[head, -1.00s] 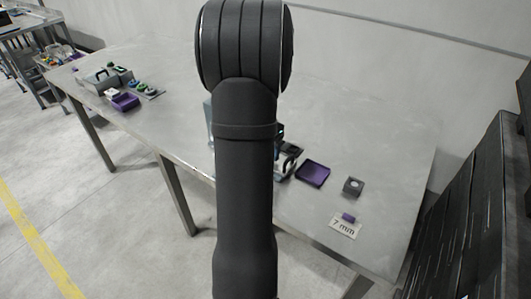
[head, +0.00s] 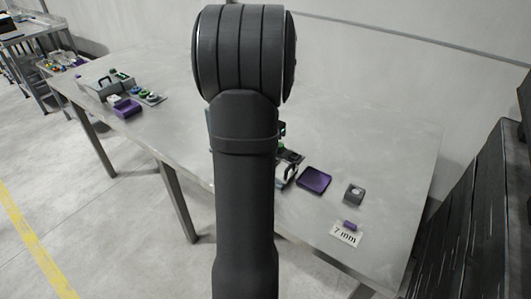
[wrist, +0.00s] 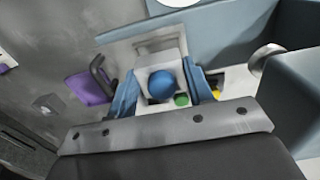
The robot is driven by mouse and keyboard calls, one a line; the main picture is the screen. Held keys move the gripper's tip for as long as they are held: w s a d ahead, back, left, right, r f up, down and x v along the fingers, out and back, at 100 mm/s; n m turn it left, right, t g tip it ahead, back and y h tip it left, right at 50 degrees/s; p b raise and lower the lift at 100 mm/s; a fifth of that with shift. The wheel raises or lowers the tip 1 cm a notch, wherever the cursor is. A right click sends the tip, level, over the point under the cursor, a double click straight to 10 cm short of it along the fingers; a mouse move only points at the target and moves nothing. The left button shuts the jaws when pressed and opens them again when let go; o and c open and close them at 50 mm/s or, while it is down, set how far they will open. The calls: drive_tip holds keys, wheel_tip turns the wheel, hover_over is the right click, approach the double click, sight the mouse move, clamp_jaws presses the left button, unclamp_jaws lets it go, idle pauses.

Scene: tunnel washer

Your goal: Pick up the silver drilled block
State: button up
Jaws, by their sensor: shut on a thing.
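In the wrist view, my gripper (wrist: 163,88) has two blue fingers, one on each side of a pale silver block (wrist: 158,58). It is shut on this block. The block's near face shows a round blue area; I cannot tell whether this is its hole or something seen through it. A green spot and a yellow spot show low beside it. In the head view my own arm hides the gripper and the block.
A purple tray (head: 313,180) lies on the grey table (head: 400,140). To its right are a grey block with a round top mark (head: 354,192) and a small purple piece (head: 350,225) by a "7 mm" label (head: 344,235). Another purple tray (head: 127,107) stands far left.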

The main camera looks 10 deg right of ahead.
drive_tip(key=s+d+r, duration=0.7)
drive_tip(key=d, duration=0.1)
drive_tip(key=shift+s+d+f, duration=0.1)
drive_tip(key=shift+d+f, duration=0.9)
drive_tip(key=shift+f, duration=0.7)
drive_tip(key=shift+s+d+f, duration=0.15)
drive_tip(key=shift+d+f, duration=0.9)
drive_tip(key=shift+f, duration=0.6)
drive_tip(key=shift+s+d+f, duration=0.1)
drive_tip(key=shift+d+f, duration=0.9)
drive_tip(key=shift+f, duration=0.7)
drive_tip(key=shift+f, duration=0.25)
drive_tip(key=shift+f, duration=0.4)
drive_tip(key=shift+f, duration=0.6)
